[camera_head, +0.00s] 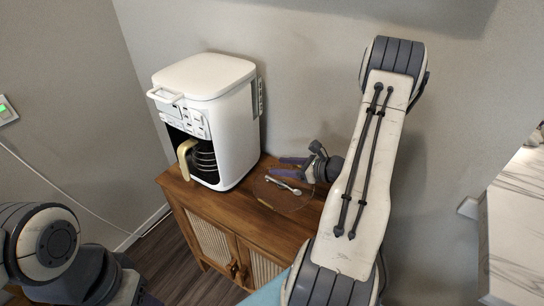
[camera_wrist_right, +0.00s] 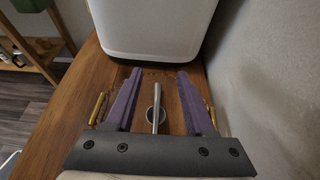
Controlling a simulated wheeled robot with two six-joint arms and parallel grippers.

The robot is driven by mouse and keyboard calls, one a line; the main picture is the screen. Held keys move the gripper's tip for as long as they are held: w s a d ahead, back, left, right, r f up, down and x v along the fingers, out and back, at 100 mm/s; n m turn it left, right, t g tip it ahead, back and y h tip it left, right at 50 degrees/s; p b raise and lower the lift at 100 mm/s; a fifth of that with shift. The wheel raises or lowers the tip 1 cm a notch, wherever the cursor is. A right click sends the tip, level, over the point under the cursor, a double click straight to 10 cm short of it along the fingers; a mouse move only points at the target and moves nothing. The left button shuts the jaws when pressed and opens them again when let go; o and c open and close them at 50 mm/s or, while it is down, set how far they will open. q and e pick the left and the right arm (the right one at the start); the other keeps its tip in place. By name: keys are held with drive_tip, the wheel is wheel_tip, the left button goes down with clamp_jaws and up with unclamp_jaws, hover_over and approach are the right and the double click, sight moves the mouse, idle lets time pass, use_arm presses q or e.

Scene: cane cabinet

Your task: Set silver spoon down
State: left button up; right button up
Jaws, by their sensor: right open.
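A silver spoon (camera_head: 283,186) lies over a round, see-through brownish plate (camera_head: 286,202) on top of the wooden cabinet. My right gripper (camera_head: 277,166) is beside the spoon, with its purple fingers pointing left toward the coffee maker. In the right wrist view the gripper (camera_wrist_right: 158,76) is open. The spoon (camera_wrist_right: 156,110) shows in the gap between the fingers, with its handle toward the coffee maker and its bowl close to the gripper's palm. Clear space shows on both sides of it. Of my left arm only links show at lower left; its fingers are not visible.
A white coffee maker (camera_head: 208,110) with a carafe stands on the cabinet's (camera_head: 183,190) left part, just beyond the right fingertips. The wall (camera_head: 300,80) is close behind. A white marble-look surface (camera_head: 518,215) is at far right. A wooden shelf (camera_wrist_right: 35,45) shows in the wrist view.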

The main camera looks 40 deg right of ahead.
drive_tip(key=s+a+r+n+g+y+p, duration=0.1)
drive_tip(key=s+a+r+n+g+y, duration=0.25)
drive_tip(key=a, duration=0.55)
drive_tip(key=a+r+n+g, duration=0.3)
drive_tip(key=a+n+g, duration=0.1)
drive_tip(key=a+n, duration=0.4)
drive_tip(key=s+a+r+n+g+y+p, duration=0.1)
drive_tip(key=s+a+r+n+g, duration=0.25)
drive_tip(key=a, duration=0.65)
drive_tip(key=s+a+r+n+h+p, duration=0.1)
drive_tip(key=s+a+r+n+h, duration=0.2)
drive_tip(key=s+n, duration=0.4)
drive_tip(key=s+a+r+n+g+h+p, duration=0.1)
drive_tip(key=s+a+r+n+h, duration=0.2)
drive_tip(key=n, duration=1.3)
drive_tip(key=shift+s+a+r+n+g+h, duration=0.4)
drive_tip(key=shift+s+h, duration=1.05)
drive_tip(key=shift+s, duration=0.85)
